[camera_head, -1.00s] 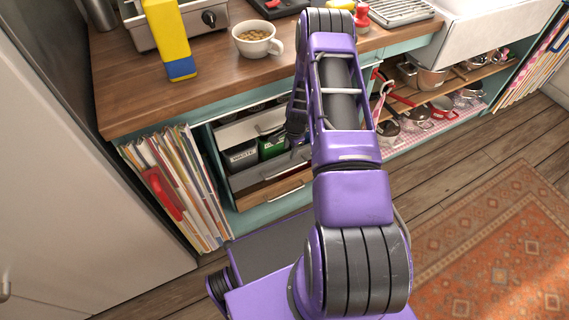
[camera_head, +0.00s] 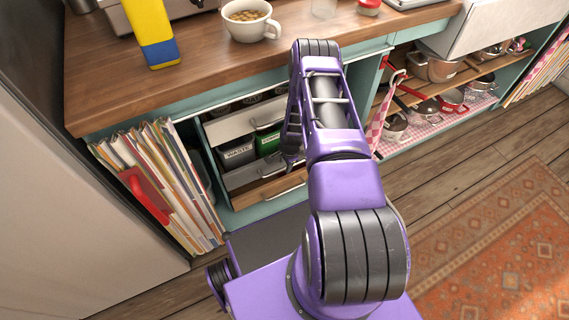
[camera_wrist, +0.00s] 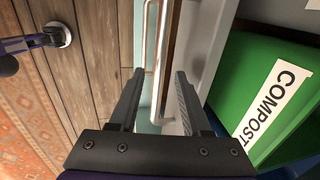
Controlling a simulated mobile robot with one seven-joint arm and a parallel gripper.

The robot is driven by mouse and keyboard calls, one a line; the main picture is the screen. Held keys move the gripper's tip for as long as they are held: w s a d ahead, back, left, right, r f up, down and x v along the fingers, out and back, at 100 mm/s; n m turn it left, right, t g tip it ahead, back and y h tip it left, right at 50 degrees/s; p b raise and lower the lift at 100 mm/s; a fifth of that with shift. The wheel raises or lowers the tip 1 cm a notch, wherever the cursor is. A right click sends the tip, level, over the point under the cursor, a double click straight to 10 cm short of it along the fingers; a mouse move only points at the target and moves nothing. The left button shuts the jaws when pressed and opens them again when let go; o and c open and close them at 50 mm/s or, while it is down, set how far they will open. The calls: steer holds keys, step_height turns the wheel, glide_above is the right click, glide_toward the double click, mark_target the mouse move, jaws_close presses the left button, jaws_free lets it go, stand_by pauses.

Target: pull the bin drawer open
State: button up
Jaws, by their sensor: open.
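The bin drawer (camera_head: 246,177) sits low in the teal cabinet, with a grey edge and a wooden front bearing a metal handle (camera_head: 287,191). A grey bin marked WASTE (camera_head: 237,157) and a green bin (camera_head: 268,142) stand in it. In the wrist view the green bin reads COMPOST (camera_wrist: 280,95), right of my gripper. My gripper (camera_wrist: 160,72) is open, its two fingers either side of a metal bar handle (camera_wrist: 149,40), with visible gaps. In the head view my gripper (camera_head: 290,160) is by the drawer front, partly hidden by my arm.
A pale panel (camera_head: 232,124) with its own handle is above the bins. Folders (camera_head: 160,190) stand to the left. A wooden counter (camera_head: 200,75) overhangs, with a yellow box (camera_head: 150,30) and a cup (camera_head: 250,22). Pans (camera_head: 440,70) are on shelves at right. Wooden floor and a rug (camera_head: 490,240) lie in front.

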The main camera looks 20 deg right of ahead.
steer(key=shift+w+f, duration=0.2)
steer(key=shift+f, duration=0.6)
steer(key=shift+c, duration=0.3)
jaws_close()
stand_by(0.7)
